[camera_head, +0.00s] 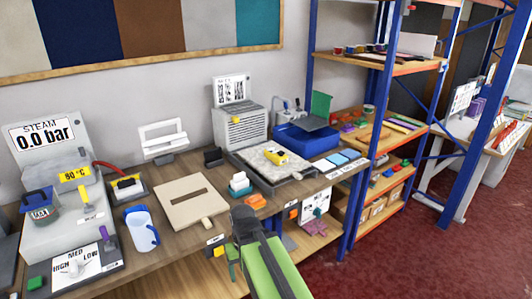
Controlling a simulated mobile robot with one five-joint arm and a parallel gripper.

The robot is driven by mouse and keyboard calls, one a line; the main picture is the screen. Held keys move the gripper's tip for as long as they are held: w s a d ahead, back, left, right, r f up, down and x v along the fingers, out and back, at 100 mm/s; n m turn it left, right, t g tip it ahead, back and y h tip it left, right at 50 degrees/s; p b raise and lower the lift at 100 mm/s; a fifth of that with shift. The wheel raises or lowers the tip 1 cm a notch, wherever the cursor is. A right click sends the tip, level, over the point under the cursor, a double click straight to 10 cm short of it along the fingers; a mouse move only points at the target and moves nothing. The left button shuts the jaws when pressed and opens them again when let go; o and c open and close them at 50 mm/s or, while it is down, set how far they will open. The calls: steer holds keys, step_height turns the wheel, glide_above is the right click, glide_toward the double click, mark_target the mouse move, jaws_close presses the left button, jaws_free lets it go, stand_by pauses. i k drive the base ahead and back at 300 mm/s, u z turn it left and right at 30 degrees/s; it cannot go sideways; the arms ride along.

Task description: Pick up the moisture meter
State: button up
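A small yellow device with a dark part, which looks like the moisture meter (275,156), lies on a pale fleecy pad in a dark shallow tray (293,184) on the wooden bench. Its details are too small to read. My arm comes up from the bottom centre with a green link and a dark end, my gripper (243,217). The gripper is in front of the bench's front edge, lower and left of the yellow device, and apart from it. Its fingers are not clear, so I cannot tell whether it is open or shut.
A steam unit (62,150), a white-and-blue jug (141,228) and a beige board (178,200) stand on the left of the bench. A grey vented box (240,126) stands behind the tray, and a blue machine (305,140) to its right. A blue-post shelf (382,100) stands farther right, with clear red floor in front.

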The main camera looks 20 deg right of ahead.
mark_target(270, 152)
steer(key=z, duration=0.6)
steer(key=k, duration=0.1)
steer(key=u, duration=3.2)
steer(key=k, duration=0.85)
steer(key=z, duration=1.5)
steer(key=i, duration=1)
